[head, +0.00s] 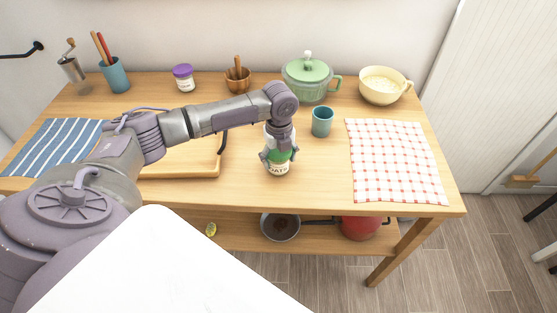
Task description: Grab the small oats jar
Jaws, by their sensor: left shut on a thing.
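The small oats jar (279,169) has a white label with dark lettering and a green upper part. It is upright near the front edge of the wooden table (320,187). My left gripper (279,157) reaches down over the jar from above and is shut on it, with a finger on either side. The gripper hides part of the jar's top. I cannot tell whether the jar's base touches the table. My right gripper is not in view.
A teal cup (322,121) stands close behind and right of the jar. A checked cloth (396,165) lies to the right, and a wooden board (185,160) lies left, under my arm. A green lidded pot (308,83) and a cream bowl (382,85) stand at the back.

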